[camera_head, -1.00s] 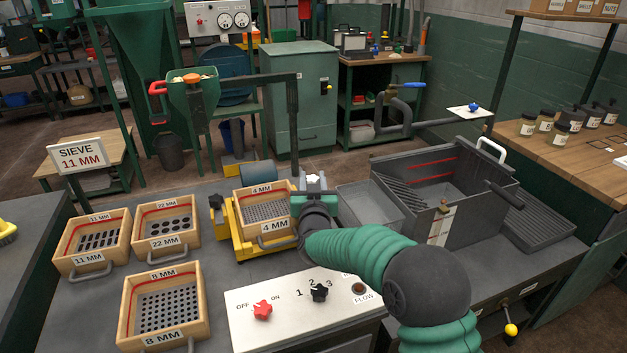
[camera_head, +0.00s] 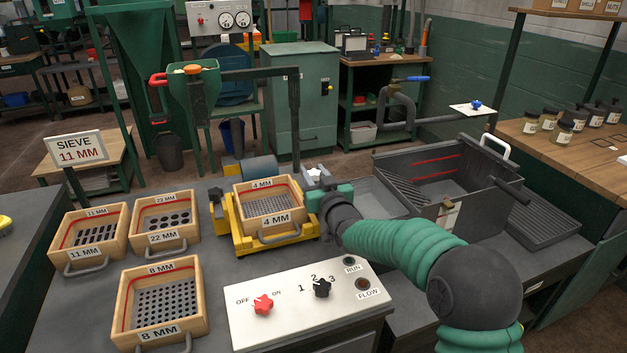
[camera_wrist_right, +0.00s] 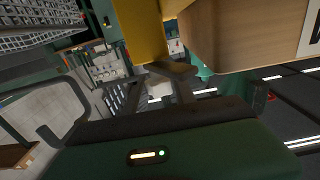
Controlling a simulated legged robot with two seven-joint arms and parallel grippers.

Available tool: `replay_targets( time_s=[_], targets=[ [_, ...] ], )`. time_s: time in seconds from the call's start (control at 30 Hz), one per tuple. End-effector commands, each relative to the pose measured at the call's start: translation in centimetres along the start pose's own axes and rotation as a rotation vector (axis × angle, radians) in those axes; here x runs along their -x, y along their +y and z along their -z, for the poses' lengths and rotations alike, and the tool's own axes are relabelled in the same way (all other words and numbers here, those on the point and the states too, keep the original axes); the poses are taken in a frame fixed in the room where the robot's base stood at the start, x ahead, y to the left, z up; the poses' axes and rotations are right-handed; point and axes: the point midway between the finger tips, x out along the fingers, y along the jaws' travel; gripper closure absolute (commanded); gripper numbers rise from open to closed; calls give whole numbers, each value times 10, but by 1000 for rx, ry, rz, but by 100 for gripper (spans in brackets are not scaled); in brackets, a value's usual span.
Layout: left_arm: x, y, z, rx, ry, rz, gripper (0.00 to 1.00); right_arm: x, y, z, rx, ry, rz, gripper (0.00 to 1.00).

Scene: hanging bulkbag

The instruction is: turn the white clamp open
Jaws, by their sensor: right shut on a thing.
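The white clamp (camera_head: 315,173) is a small white knob at the right side of the yellow shaker frame (camera_head: 243,240), which holds the 4 MM sieve (camera_head: 268,206). My right gripper (camera_head: 318,180), on a green-sleeved arm, is at the clamp, to the right of the sieve. In the right wrist view its two dark fingers (camera_wrist_right: 164,92) are shut on the white clamp (camera_wrist_right: 159,90), close to a yellow part of the frame (camera_wrist_right: 141,30). The gripper partly hides the clamp, so its exact turn angle is unclear. My left gripper is not in view.
Sieves marked 11 MM (camera_head: 90,255), 22 MM (camera_head: 165,244) and 8 MM (camera_head: 160,330) lie left on the bench. A control panel (camera_head: 300,315) with red and black knobs stands in front. A grey bin (camera_head: 455,180) is at the right.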

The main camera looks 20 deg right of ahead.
Motion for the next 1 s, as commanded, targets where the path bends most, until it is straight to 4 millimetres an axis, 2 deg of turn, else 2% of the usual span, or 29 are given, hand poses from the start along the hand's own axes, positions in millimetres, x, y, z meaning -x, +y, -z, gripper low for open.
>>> replay_targets(
  time_s=[0.17, 0.3, 0.53, 0.7, 1.0],
  targets=[
    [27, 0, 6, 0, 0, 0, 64, -1, 5, 10, -3, 0, 157, 100],
    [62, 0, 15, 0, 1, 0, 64, -1, 4, 15, -5, 0, 292, 100],
    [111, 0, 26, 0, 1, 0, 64, -1, 2, 13, -2, 3, 512, 100],
    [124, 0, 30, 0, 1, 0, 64, -1, 1, 6, 2, 4, 656, 100],
    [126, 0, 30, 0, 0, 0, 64, -1, 0, 2, 2, 3, 824, 100]
  ],
)
